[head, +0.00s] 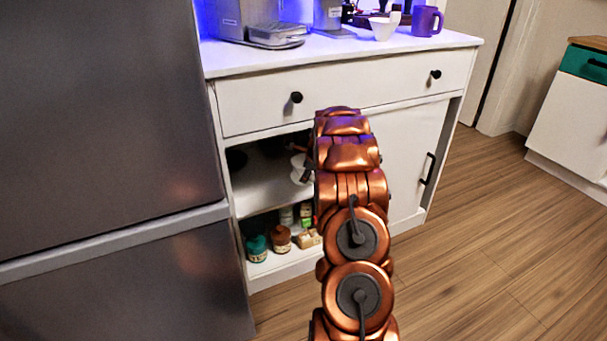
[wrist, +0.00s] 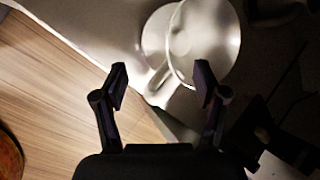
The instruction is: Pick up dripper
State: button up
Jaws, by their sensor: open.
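The dripper (wrist: 205,40) is white with a round rim, a flat round base and a handle (wrist: 160,84). In the wrist view it is at the top, with its handle pointing down between my fingertips. In the head view part of it (head: 299,169) shows on the cabinet's upper shelf, partly hidden by my arm. My gripper (wrist: 161,78) is open, with one finger on each side of the handle's line. I cannot tell whether the fingers touch it. In the head view my arm hides most of the gripper.
The white cabinet (head: 262,105) has an open left compartment and a sliding door (head: 408,150) on the right. Jars (head: 257,247) and small boxes stand on the lower shelf. A white cone-shaped vessel (head: 384,27) and purple mug (head: 426,20) stand on top. A fridge (head: 100,110) is left.

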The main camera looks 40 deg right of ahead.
jog(key=shift+w+d+f, duration=0.1)
jog(key=shift+w+f, duration=0.2)
jog(key=shift+f, duration=0.25)
jog(key=b+x, duration=0.2)
jog(key=x, duration=0.1)
jog(key=shift+s+d+f, duration=0.2)
jog(key=shift+d+f, duration=0.05)
jog(key=shift+f, duration=0.1)
jog(key=shift+w+d+f, duration=0.1)
jog(key=shift+w+f, duration=0.5)
jog(key=shift+c, duration=0.5)
grip_shut()
